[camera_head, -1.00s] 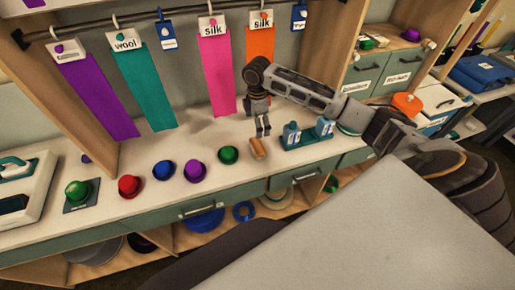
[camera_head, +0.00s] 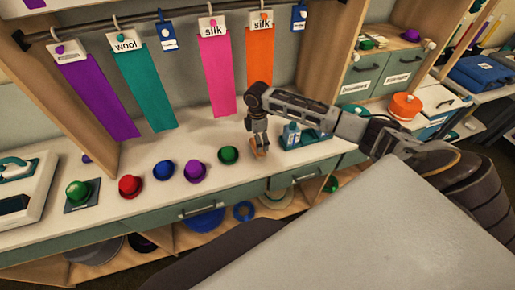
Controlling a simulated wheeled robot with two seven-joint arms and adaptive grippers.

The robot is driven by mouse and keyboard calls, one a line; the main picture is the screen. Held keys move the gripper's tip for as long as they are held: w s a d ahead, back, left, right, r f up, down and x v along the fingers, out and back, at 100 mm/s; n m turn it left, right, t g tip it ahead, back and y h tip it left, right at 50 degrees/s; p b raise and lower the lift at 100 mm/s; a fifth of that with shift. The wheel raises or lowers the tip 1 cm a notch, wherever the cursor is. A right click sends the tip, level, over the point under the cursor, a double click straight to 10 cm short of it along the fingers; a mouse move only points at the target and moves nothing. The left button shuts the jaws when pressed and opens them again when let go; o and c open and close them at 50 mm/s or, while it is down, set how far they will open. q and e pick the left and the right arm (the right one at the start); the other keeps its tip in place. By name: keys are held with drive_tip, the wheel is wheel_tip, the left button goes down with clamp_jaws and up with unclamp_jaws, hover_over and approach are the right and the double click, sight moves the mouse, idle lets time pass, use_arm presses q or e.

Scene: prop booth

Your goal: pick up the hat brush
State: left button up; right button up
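The hat brush (camera_head: 256,154), a small wooden-brown piece, lies on the light counter near its front edge, right of the green hat. My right gripper (camera_head: 258,149) comes down over it from above, with its fingers at the brush and partly hiding it. The picture is too small to show whether the fingers are closed on it or only beside it. The brush appears to be still at counter level. My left gripper is not in view.
A teal tray (camera_head: 289,147) with blue bottles stands close right of my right gripper. Small hats, including a green one (camera_head: 228,155) and a purple one (camera_head: 195,171), stand to the left. Coloured fabric strips, such as the pink one (camera_head: 217,75), hang behind.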

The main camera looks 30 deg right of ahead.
sight(262, 155)
idle(0.3)
drive_tip(key=shift+s+f+p, duration=0.1)
drive_tip(key=shift+f+p, duration=0.3)
drive_tip(key=shift+f, duration=2.25)
drive_tip(key=c, duration=0.7)
